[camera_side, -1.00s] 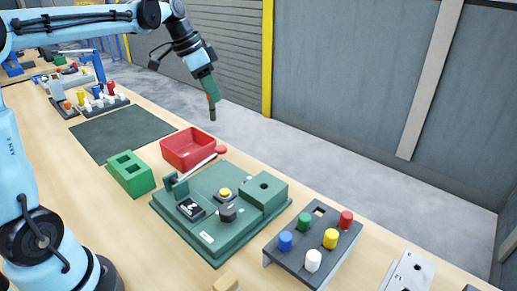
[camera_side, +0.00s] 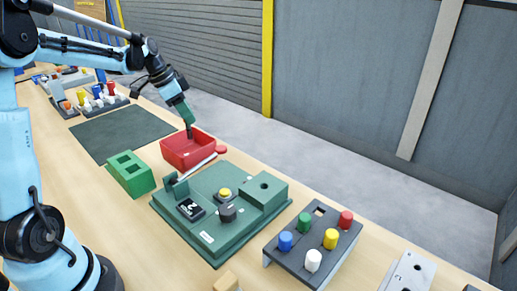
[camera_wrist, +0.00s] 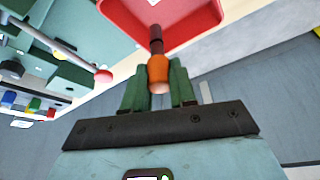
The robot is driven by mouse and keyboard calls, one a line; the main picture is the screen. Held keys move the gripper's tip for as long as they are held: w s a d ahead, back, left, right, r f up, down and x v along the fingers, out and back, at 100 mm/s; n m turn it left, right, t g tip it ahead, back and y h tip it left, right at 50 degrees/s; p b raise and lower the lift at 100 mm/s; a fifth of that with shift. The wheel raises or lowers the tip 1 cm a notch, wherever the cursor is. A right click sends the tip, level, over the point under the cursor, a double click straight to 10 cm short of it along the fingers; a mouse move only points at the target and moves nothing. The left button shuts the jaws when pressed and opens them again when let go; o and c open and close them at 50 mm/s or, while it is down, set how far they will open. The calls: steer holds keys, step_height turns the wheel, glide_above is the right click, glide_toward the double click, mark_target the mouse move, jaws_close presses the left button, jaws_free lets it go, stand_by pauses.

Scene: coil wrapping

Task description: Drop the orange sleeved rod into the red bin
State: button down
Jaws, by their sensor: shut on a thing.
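My gripper (camera_wrist: 158,95) is shut on the orange sleeved rod (camera_wrist: 158,71), whose orange sleeve sits between the green fingers in the wrist view. The rod's dark brown end sticks out past the fingertips toward the red bin (camera_wrist: 207,22). In the side view my gripper (camera_side: 185,114) points down over the red bin (camera_side: 180,153), and the rod's dark end (camera_side: 190,132) is at about the height of the rim or just inside it; I cannot tell which. The orange sleeve is mostly hidden there by the fingers.
A green fixture board (camera_side: 205,235) with a lever ending in a red knob (camera_side: 221,149) stands close beside the bin. A green two-hole block (camera_side: 130,174) is left of the bin. A dark mat (camera_side: 120,132) lies clear behind it. A peg rack (camera_side: 285,262) stands at front right.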

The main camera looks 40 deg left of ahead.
mark_target(189, 131)
steer(key=shift+f, duration=3.05)
steer(key=c, duration=0.8)
jaws_free()
steer(key=shift+c, duration=0.2)
steer(key=shift+r, duration=0.1)
steer(key=v, duration=1.2)
steer(key=s+d+f+n+t, duration=0.1)
steer(key=s+d, duration=0.1)
steer(key=d, duration=0.5)
steer(key=s+d+f+n+t+y, duration=0.1)
steer(key=s+d+f+n, duration=0.1)
steer(key=d, duration=0.6)
steer(key=s+d+f+n+t+y, duration=0.1)
steer(key=s+d+n, duration=0.1)
steer(key=s+d, duration=0.2)
steer(key=d, duration=0.3)
steer(key=shift+s+d+f, duration=0.2)
steer(key=shift+d+f, duration=0.15)
steer(key=shift+d, duration=0.05)
